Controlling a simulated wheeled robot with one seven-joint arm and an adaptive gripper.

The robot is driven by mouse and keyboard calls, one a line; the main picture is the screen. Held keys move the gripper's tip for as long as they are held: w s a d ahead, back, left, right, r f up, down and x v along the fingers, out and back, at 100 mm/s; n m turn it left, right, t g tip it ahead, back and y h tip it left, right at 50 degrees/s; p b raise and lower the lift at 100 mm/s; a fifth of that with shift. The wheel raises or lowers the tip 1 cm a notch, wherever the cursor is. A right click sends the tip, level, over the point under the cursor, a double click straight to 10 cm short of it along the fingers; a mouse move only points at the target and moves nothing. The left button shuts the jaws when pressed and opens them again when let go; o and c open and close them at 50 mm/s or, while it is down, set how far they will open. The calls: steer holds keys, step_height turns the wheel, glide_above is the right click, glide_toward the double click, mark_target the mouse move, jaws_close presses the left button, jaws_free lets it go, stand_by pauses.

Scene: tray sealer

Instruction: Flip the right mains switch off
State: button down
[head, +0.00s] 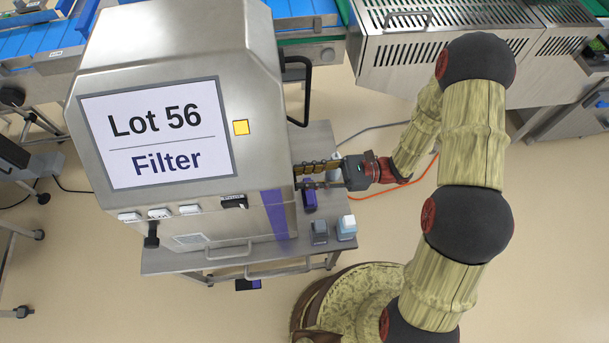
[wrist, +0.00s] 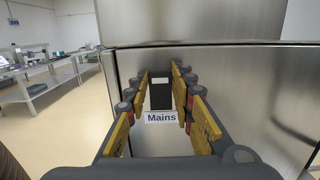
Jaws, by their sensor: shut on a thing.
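The machine (head: 240,80) is a steel cabinet with a front sign reading "Lot 56 Filter". In the wrist view a black mains switch (wrist: 160,95) stands out from a steel side panel, above a white label (wrist: 160,118) reading "Mains". My gripper (wrist: 160,72) has its yellow-padded fingers on both sides of this switch and is shut on it. In the head view my gripper (head: 298,173) reaches in from the right to the machine's right side. The switch is hidden there. Whether it is on or off I cannot tell.
A grey block (head: 319,232) and a pale blue-topped block (head: 346,227) stand on the steel shelf below my gripper. A black handle (head: 306,90) juts from the machine's right side. Small white-labelled parts (head: 160,213) line the front edge. Conveyors stand behind.

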steer(key=shift+d+f+g+y+b, duration=0.1)
steer(key=shift+f+g+y+b, duration=0.1)
steer(key=shift+y, duration=0.35)
steer(key=shift+d+f+g+y+b, duration=0.1)
steer(key=shift+y+b, duration=0.1)
steer(key=shift+y, duration=0.35)
steer(key=c, duration=1.5)
jaws_free()
steer(key=shift+c, duration=0.2)
steer(key=shift+w, duration=0.1)
steer(key=v, duration=1.2)
